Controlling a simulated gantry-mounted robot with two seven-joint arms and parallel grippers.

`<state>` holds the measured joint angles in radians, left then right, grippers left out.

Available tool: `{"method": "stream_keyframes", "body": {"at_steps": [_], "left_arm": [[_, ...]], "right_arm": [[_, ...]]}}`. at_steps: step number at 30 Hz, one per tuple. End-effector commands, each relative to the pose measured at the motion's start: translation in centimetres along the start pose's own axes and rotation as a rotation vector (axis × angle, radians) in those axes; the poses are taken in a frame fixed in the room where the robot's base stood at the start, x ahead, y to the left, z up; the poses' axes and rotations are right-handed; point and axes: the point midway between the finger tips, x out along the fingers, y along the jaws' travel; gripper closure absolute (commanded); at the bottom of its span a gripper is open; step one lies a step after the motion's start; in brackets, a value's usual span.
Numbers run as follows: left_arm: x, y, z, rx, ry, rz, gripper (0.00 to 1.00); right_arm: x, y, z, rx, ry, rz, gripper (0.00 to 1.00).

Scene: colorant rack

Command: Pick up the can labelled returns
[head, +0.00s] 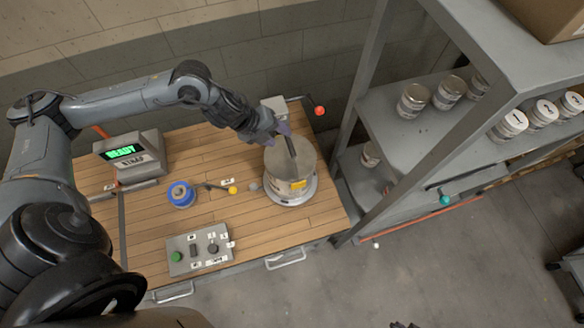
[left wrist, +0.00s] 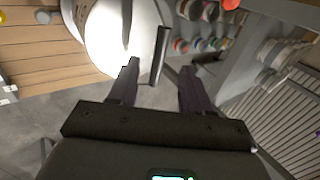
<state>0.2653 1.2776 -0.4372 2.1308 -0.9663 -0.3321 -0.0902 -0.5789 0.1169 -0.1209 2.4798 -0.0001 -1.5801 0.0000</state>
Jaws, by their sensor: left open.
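No label reading "returns" is legible in either view. A large metal can (head: 287,172) with a yellow label stands upright on a round base on the wooden bench. Smaller white-labelled cans (head: 413,101) stand on the shelf rack to the right. My left gripper (head: 284,137) is open at the large can's top, by a dark upright bar. In the left wrist view my left gripper (left wrist: 160,80) has its fingers apart, with a dark bar (left wrist: 160,48) beyond the gap and a bright white round surface (left wrist: 112,35) to the left. Whether the fingers touch anything is unclear. My right gripper is not in view.
The bench (head: 255,222) also holds a green-lit "READY" display unit (head: 132,157), a blue spool (head: 181,194) and a button box (head: 198,249). A red ball-ended lever (head: 319,110) stands behind the can. A grey rack post (head: 365,75) rises close on the right.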

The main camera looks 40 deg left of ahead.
Motion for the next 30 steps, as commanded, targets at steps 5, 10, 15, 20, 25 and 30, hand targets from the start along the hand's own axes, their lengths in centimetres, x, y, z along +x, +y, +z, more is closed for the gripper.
{"method": "stream_keyframes", "body": {"at_steps": [5, 10, 15, 20, 25, 30], "left_arm": [[2.2, -0.1, -0.1, -0.003, 0.002, -0.002, 0.51], [3.2, 0.0, -0.1, -0.001, 0.001, 0.0, 0.51], [4.3, -0.1, -0.2, -0.003, 0.003, 0.0, 0.51], [6.4, 0.0, -0.5, -0.004, 0.003, 0.001, 0.51], [8.1, 0.1, -0.3, -0.001, 0.001, 0.0, 0.51], [8.5, 0.1, -0.3, 0.002, 0.0, 0.0, 0.51]], "right_arm": [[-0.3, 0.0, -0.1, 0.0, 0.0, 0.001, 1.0], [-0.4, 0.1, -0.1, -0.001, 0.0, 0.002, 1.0], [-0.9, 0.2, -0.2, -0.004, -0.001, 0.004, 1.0], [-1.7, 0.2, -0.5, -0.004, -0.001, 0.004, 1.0], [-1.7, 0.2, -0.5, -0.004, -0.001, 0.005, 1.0], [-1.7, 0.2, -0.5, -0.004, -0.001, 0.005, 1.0]]}}
